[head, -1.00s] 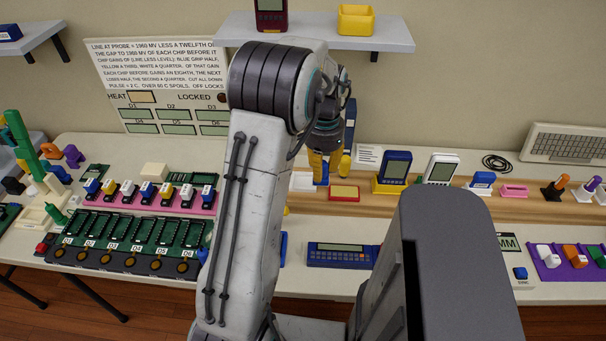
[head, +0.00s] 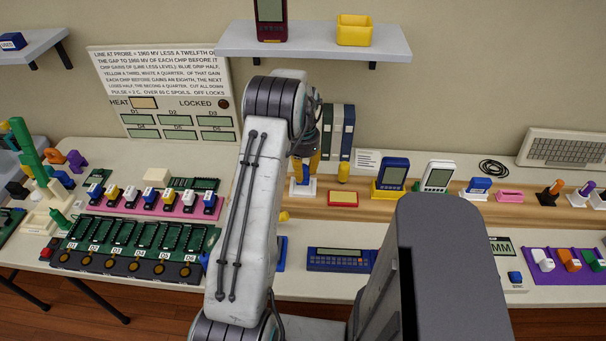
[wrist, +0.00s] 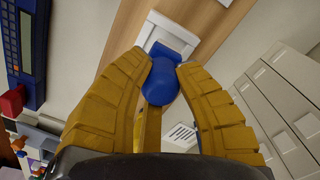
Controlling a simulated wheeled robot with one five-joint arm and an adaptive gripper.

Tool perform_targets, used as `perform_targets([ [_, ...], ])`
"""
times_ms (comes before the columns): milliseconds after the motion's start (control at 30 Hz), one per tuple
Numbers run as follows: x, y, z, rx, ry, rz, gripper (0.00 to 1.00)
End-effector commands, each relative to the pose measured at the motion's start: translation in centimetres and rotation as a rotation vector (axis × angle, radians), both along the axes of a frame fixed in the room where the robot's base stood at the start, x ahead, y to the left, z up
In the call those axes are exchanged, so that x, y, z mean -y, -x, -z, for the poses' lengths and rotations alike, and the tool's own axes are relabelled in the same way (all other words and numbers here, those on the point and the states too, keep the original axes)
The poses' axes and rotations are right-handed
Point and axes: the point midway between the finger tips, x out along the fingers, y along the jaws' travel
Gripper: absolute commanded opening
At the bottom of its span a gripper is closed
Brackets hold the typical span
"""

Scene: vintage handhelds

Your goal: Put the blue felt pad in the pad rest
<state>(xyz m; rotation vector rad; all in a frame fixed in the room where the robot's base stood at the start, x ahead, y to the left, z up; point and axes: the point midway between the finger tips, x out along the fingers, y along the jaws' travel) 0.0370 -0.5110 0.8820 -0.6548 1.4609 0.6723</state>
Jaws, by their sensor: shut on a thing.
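The blue felt pad (wrist: 164,82) shows in the wrist view as a rounded blue piece between the yellow fingers of my gripper (wrist: 163,72). My gripper is shut on it. In the head view my gripper (head: 304,178) is partly hidden behind my arm. The white pad rest (wrist: 168,35) is a square frame just beyond the pad in the wrist view. In the head view the white rest (head: 308,188) lies on the wooden strip directly under the fingers. I cannot tell whether the pad touches the rest.
Binders (head: 342,132) stand at the wall. A blue handheld (head: 393,174) in a yellow stand is further right. A shelf (head: 312,42) hangs above.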

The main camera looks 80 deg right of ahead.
Motion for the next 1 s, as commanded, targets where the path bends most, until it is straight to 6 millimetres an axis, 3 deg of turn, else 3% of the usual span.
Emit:
perform_targets([
  [200,0.0,0.0,1.9,0.0,0.0,0.0,0.0],
  [667,0.0,0.0,2.5,0.0,0.001,0.0,0.0],
  [700,0.0,0.0,2.5,0.0,0.001,0.0,0.31],
  [900,0.0,0.0,2.4,0.0,0.001,0.0,0.48],
  [1000,0.0,0.0,2.4,0.0,0.001,0.0,0.48],
])
